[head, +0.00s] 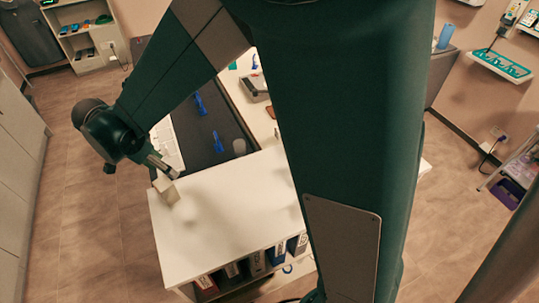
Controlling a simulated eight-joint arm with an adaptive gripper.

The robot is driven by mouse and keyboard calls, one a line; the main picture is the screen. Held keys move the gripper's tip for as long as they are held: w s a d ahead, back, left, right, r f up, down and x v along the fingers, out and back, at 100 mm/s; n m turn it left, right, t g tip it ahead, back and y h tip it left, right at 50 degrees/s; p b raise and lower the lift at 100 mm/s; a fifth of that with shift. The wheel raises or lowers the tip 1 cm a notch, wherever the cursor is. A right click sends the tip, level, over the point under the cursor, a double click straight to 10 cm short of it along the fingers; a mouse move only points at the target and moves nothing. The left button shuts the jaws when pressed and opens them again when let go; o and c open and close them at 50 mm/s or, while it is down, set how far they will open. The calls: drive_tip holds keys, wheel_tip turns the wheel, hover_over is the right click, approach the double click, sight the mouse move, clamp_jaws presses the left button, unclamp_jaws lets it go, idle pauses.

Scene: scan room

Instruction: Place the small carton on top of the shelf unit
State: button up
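The small carton (168,191) is a pale beige block at the far left edge of the shelf unit's top in the head view. The shelf unit (235,215) has a flat white top and open compartments below. My gripper (170,174) reaches in from the left, with its end right at the carton's upper side. The contact between fingers and carton is too small to make out, so I cannot tell if it is gripped. I also cannot tell whether the carton rests on the top or hangs just above it.
The rest of the white top is bare. Binders (255,263) stand in the compartments below. Behind is a dark surface (205,130) with blue items (218,141). My own arm hides the middle of the view. Floor (95,220) is clear to the left.

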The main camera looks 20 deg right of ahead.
drive_tip(key=s+d+r+n+y, duration=0.1)
drive_tip(key=s+d+r+n, duration=0.2)
drive_tip(key=d+r, duration=0.45)
drive_tip(key=s+d+r+n+t+y, duration=0.1)
drive_tip(key=s+d+n, duration=0.3)
drive_tip(key=s+d, duration=0.5)
drive_tip(key=s+d+r+n+t+y, duration=0.1)
drive_tip(key=s+d+r+n+t, duration=0.3)
drive_tip(key=s+d, duration=0.4)
drive_tip(key=d, duration=0.4)
drive_tip(key=shift+s+d+r+n, duration=0.15)
drive_tip(key=shift+s+r+n, duration=0.05)
drive_tip(key=shift+s+n, duration=0.2)
drive_tip(key=shift+f, duration=0.1)
wheel_tip(320, 180, down, 22)
drive_tip(key=b, duration=2.2)
